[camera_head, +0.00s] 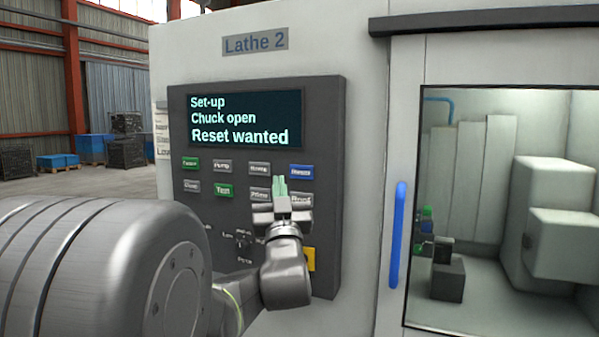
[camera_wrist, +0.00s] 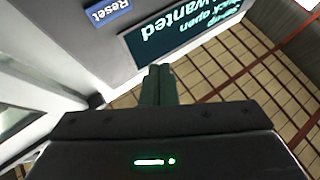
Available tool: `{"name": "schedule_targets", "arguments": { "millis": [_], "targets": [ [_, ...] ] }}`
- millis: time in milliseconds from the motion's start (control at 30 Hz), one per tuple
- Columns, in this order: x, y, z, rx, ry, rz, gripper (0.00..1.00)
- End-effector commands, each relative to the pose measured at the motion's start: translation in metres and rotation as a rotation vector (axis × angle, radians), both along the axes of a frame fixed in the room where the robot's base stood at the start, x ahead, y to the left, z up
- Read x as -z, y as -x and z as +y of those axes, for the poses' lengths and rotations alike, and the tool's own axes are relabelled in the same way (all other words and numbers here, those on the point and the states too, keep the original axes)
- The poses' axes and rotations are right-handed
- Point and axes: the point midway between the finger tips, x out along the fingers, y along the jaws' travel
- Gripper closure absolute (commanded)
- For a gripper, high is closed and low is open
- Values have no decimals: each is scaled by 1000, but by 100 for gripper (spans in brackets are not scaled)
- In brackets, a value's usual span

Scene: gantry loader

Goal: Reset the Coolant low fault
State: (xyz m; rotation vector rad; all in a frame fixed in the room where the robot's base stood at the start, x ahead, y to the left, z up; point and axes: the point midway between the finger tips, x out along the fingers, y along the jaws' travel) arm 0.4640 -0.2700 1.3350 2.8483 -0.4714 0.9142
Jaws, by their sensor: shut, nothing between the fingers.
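The control panel (camera_head: 335,130) of the lathe has a screen (camera_head: 245,119) reading "Set-up", "Chuck open", "Reset wanted". Below it are two rows of labelled buttons. A blue button (camera_head: 301,171) sits at the right end of the upper row; its label is blurred there. In the wrist view the blue button (camera_wrist: 108,12) reads "Reset". The screen (camera_wrist: 185,30) also shows there, upside down. My gripper (camera_head: 280,187) is shut and empty in front of the panel, just left of and below the blue button. I cannot tell whether the fingertips (camera_wrist: 157,72) touch the panel.
A green button (camera_head: 224,190) and grey buttons, some partly hidden by my gripper, surround it. A selector (camera_head: 243,240) and a yellow part (camera_head: 311,259) lie lower. Right of the panel are a blue door handle (camera_head: 397,235) and a window into the machine.

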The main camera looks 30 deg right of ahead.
Motion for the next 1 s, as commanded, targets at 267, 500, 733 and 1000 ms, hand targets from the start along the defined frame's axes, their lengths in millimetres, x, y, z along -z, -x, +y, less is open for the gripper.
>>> {"name": "schedule_targets", "arguments": {
  "millis": [267, 500, 733, 1000],
  "targets": [
    [-2, -12, -15, 2, -1, 2, 100],
    [-3, -35, -41, 2, -2, 3, 100],
    [2, -51, -60, 1, -1, 1, 100],
    [0, -57, -67, 0, 0, 0, 100]
  ]
}}
